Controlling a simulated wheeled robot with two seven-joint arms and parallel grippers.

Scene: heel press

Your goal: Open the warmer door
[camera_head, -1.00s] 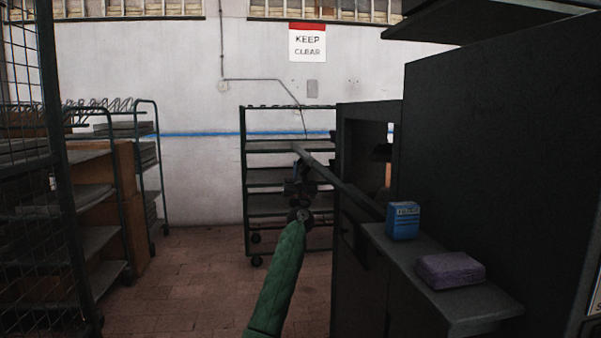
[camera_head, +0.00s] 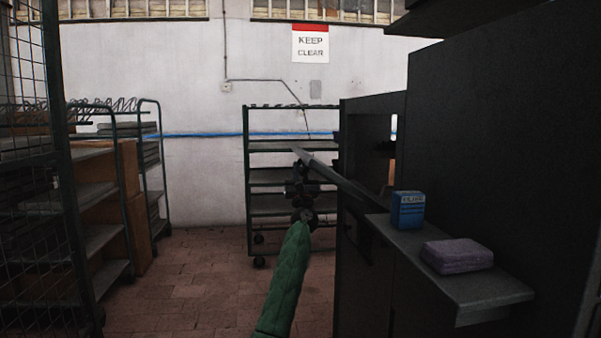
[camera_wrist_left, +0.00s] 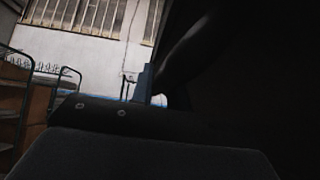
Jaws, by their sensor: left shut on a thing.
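The warmer is a dark cabinet (camera_head: 372,106) right of centre in the head view, with an open cavity in its upper part. In the left wrist view, a bluish finger (camera_wrist_left: 143,83) shows against a dark surface filling the right side. My right gripper is not in view.
A shelf at the right holds a blue box (camera_head: 408,210) and a purple block (camera_head: 457,256). A wheeled rack (camera_head: 290,147) stands behind the gripper. Other racks (camera_head: 100,190) and a wire cage (camera_head: 35,200) stand left. The tiled floor between is clear.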

